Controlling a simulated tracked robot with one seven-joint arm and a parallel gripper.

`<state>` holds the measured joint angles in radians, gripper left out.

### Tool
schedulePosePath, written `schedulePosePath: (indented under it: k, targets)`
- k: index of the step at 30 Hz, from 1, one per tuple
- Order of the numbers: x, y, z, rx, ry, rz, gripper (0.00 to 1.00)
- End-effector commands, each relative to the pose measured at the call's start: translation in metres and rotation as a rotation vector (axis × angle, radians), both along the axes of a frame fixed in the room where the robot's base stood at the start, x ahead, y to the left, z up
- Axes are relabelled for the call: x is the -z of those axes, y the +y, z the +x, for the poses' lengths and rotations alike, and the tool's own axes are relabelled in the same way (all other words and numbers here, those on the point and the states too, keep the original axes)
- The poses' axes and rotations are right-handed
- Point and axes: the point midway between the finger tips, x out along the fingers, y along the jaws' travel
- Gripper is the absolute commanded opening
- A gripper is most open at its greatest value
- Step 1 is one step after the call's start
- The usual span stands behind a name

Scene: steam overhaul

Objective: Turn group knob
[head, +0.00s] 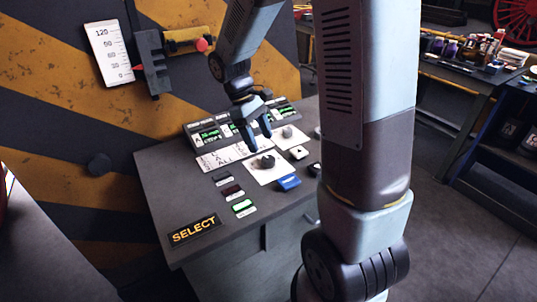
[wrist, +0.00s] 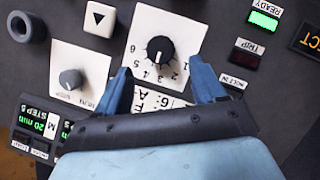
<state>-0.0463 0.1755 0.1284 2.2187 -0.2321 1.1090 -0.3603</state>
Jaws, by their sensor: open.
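The black group knob (head: 268,161) stands on a white numbered plate on the grey console (head: 160,190). In the wrist view the knob (wrist: 160,50) has a white pointer line, and the numbers 1 to 6 run round it. My gripper (head: 258,142) is open and empty, with its blue fingers pointing down close to the knob. In the wrist view the fingertips (wrist: 157,75) lie on either side of the knob's lower edge, apart from it. I cannot tell their exact height above the plate.
A grey knob (wrist: 70,79) on its own white plate, a triangle button (wrist: 99,18) and a dark round knob (wrist: 26,27) sit close by. A blue button (head: 289,182), a lit READY indicator (wrist: 263,20) and a SELECT label (head: 194,230) are also on the console.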

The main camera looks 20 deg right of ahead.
Motion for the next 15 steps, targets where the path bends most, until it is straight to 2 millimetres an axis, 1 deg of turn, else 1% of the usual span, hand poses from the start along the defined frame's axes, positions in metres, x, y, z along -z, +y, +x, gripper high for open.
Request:
schedulePosePath:
  k: [1,3,7,12,15]
  targets:
    - [0.009,-0.002,-0.004,0.001,0.003,0.000,0.69]
    - [0.020,-0.005,-0.007,0.001,0.004,-0.001,0.69]
    - [0.037,-0.010,-0.013,0.002,0.003,-0.001,0.69]
    - [0.052,-0.014,-0.017,0.002,0.001,-0.001,0.69]
    - [0.056,-0.015,-0.019,0.002,0.001,-0.001,0.69]
